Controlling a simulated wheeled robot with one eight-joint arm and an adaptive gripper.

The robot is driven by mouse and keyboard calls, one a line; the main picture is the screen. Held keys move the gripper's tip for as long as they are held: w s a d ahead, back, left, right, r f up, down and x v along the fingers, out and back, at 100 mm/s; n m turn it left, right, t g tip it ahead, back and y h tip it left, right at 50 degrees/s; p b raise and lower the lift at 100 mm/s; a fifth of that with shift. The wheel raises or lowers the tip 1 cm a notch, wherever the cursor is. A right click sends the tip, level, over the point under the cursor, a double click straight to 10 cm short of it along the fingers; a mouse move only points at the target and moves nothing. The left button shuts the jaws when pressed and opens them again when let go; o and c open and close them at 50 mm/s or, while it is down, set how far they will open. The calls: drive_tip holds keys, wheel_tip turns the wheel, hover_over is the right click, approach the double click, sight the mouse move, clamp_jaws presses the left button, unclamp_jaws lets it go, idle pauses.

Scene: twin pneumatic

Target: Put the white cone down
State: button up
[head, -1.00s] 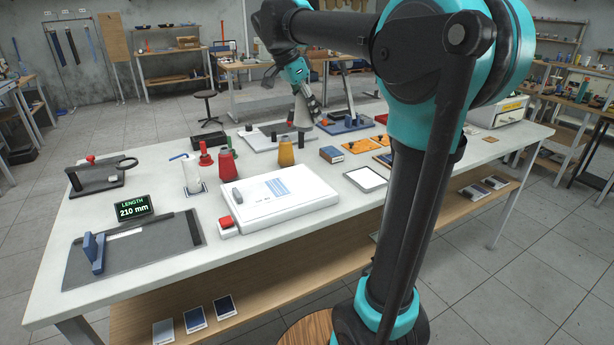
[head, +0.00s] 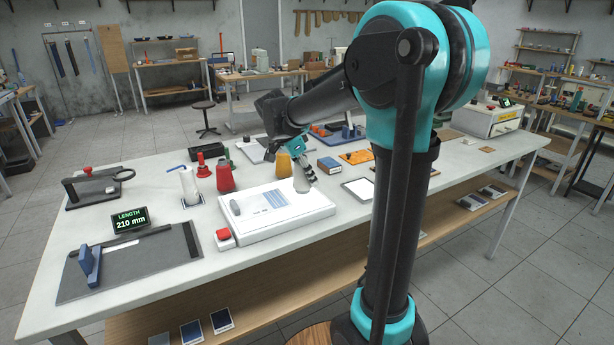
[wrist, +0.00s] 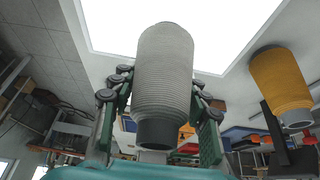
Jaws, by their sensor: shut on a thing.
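The white cone (head: 301,180), pale grey with fine ribs, is in my gripper (head: 307,172). In the head view it is over the back right part of a flat white device (head: 275,217) with a printed panel. I cannot tell whether its base touches that surface. In the wrist view the cone (wrist: 165,70) fills the middle, with its dark tube end towards the camera. The fingers of my gripper (wrist: 162,88) close on it from both sides.
A yellow cone (head: 284,166) stands close behind the white device; it also shows in the wrist view (wrist: 280,85). A red cone (head: 225,177) and a clear bottle (head: 189,187) stand further left. A red button (head: 224,235) sits at the device's front left. A white-faced tile (head: 359,190) lies to the right.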

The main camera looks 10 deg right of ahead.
drive_tip(key=shift+f, duration=0.3)
drive_tip(key=o, duration=1.3)
drive_tip(key=shift+c, duration=0.2)
drive_tip(key=shift+r, duration=0.1)
drive_tip(key=v, duration=1.2)
